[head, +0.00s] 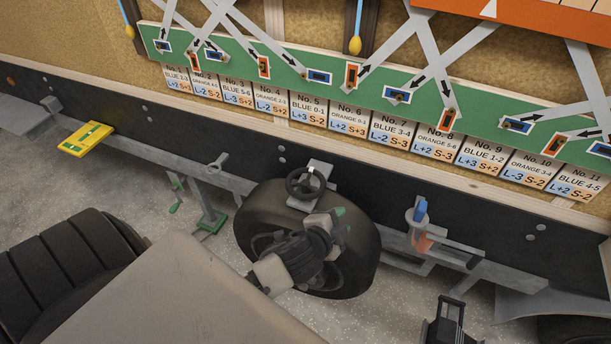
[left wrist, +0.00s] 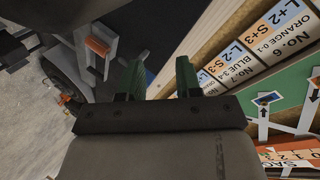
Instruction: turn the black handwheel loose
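The black handwheel (head: 303,183) is a small dark ring with a white mark at its top. It sits on a grey bracket above the trailer's tyre (head: 262,212) in the head view. My left gripper (head: 341,218), with green fingertips, is just below and right of it, in front of the tyre and apart from the wheel. In the left wrist view my left gripper (left wrist: 157,78) has its two green fingers apart with nothing held. The handwheel does not show there. A dark piece at the head view's bottom right seems to be my right gripper (head: 450,318); its fingers are unclear.
A blue handle (head: 420,210) and an orange-red block (head: 423,243) are on the frame to the right. A yellow plate (head: 86,138) and a green stand (head: 210,219) are to the left. Numbered cards (head: 350,118) line the wall above the dark beam.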

